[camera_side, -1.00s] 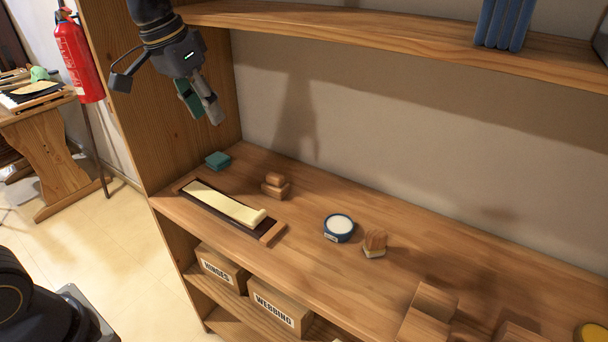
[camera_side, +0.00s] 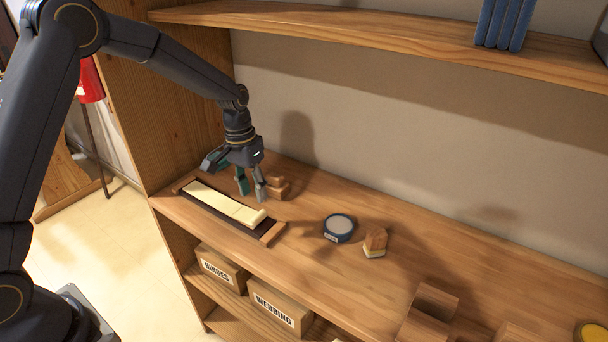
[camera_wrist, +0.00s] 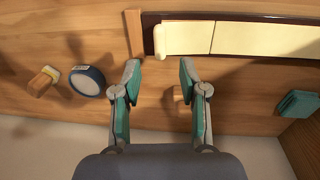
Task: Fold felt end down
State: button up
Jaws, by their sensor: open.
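A cream felt strip (camera_side: 215,201) lies in a long dark tray (camera_side: 240,228) with a wooden end bar (camera_side: 271,232). Its near-right end (camera_side: 258,216) is raised in a rounded curl. In the wrist view the felt (camera_wrist: 265,39) runs along the top right, with the curled end (camera_wrist: 160,40) at its left. Whether the fingertips touch the shelf cannot be told.
A round blue tin (camera_side: 339,228) and a wooden block with a pale base (camera_side: 375,242) stand right of the tray. A teal block (camera_wrist: 298,104) shows in the wrist view. A wooden side panel (camera_side: 175,110) bounds the left. Boxes (camera_side: 280,307) sit on the shelf below.

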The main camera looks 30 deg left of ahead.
aim_at(258, 214)
jog(key=f, duration=0.6)
jog(key=shift+d+f, duration=0.3)
jog(key=shift+d, duration=0.1)
jog(key=shift+c, duration=0.2)
grip_shut()
